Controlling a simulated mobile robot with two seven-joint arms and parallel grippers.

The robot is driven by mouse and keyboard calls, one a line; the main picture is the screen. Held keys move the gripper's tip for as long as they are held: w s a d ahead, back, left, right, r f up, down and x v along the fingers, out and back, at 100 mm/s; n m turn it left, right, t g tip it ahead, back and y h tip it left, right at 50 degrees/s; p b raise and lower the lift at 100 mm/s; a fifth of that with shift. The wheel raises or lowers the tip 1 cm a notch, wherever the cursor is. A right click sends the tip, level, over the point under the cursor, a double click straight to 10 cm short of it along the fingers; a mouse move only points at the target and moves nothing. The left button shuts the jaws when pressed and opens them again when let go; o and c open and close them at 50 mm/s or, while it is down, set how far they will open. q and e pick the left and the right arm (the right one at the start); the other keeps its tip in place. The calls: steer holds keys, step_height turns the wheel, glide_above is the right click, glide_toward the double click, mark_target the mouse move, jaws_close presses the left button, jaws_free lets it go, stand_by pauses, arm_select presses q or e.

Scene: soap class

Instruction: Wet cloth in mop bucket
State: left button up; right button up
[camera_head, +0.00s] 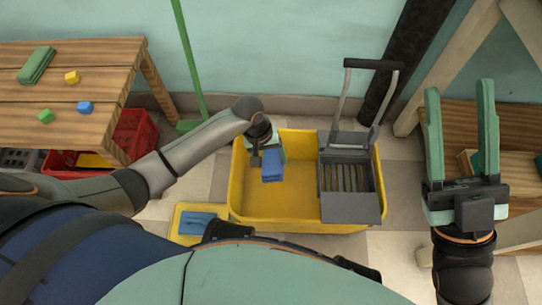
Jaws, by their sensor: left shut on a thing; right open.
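A yellow mop bucket (290,207) stands on the tiled floor in the middle of the head view, with a grey wringer (350,206) on its right side. My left gripper (271,155) is over the bucket's left part, shut on a folded blue cloth (272,168). The cloth hangs from the gripper; whether it touches the bucket floor I cannot tell. My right gripper (461,130) is open and empty at the right, its fingers pointing up in the picture. A second blue cloth (197,222) lies in a small yellow tray (187,240) left of the bucket.
A green pole (188,60) leans at the wall. A wooden bench (520,172) is at the right.

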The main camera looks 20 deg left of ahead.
arm_select(q)
steer(key=a+x, duration=0.2)
steer(key=x, duration=0.9)
steer(key=shift+s+a+f, duration=0.2)
steer(key=shift+a+f, duration=0.05)
steer(key=shift+f, duration=0.45)
steer(key=shift+w+r, duration=0.1)
